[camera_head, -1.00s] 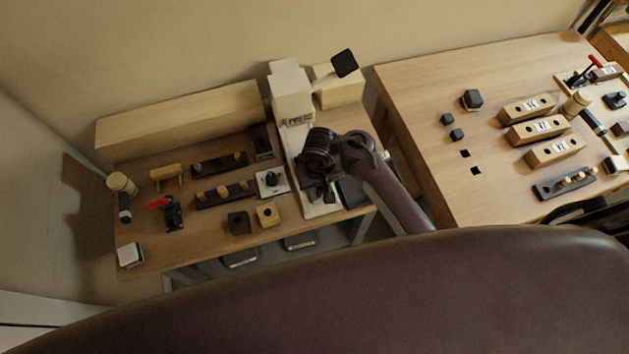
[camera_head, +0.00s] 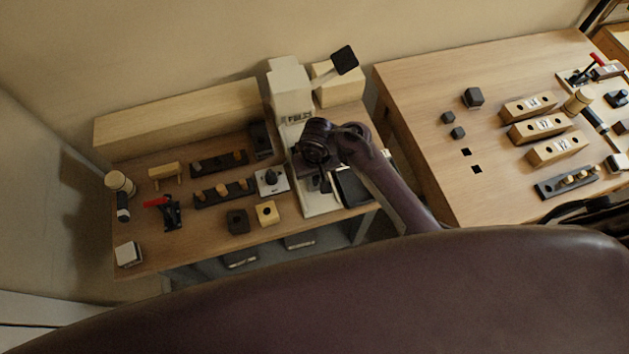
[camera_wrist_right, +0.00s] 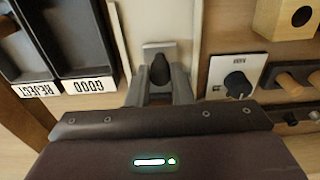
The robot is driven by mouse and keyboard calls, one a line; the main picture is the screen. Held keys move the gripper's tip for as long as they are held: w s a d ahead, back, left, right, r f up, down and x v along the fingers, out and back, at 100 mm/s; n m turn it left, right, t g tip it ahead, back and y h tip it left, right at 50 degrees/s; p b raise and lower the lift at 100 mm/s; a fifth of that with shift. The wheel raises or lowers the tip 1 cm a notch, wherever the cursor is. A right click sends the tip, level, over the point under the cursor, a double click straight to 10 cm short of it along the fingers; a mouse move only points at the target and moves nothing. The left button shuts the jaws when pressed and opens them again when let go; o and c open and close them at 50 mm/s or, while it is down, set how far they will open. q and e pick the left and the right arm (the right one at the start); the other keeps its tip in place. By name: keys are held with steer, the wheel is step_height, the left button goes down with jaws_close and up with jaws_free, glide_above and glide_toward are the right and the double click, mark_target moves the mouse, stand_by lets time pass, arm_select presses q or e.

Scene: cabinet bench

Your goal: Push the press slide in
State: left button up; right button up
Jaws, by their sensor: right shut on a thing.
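The white press (camera_head: 290,88) stands at the back of the left bench, with a lever that ends in a black square pad (camera_head: 344,60). Its pale base (camera_head: 322,203) runs toward the bench's front edge. The slide's dark knob (camera_wrist_right: 160,70) and light plate (camera_wrist_right: 158,47) show in the right wrist view. My right gripper (camera_wrist_right: 160,88) is shut on the knob, one finger on each side. In the head view my right gripper (camera_head: 325,180) is over the press base, mostly hidden by my wrist. My left gripper is not in view.
Black trays labelled REJECT and GOOD (camera_wrist_right: 90,86) lie beside the press base. A white panel with a dark dial (camera_head: 270,180) is on its other side. Small blocks (camera_head: 237,221) and racks fill the bench's left part. A second bench (camera_head: 420,100) stands to the right.

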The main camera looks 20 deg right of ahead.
steer(key=shift+w+t, duration=0.3)
steer(key=shift+w, duration=0.4)
steer(key=shift+w+b, duration=0.1)
steer(key=shift+b, duration=0.25)
steer(key=shift+w+f+t+b, duration=0.15)
steer(key=shift+w+t+b, duration=0.2)
steer(key=shift+b, duration=0.25)
steer(key=shift+w+t+b, duration=0.55)
steer(key=shift+w+b, duration=0.4)
steer(key=shift+w, duration=0.05)
steer(key=shift+w+r+b, duration=0.2)
steer(key=shift+w+b, duration=0.1)
steer(key=shift+w, duration=0.05)
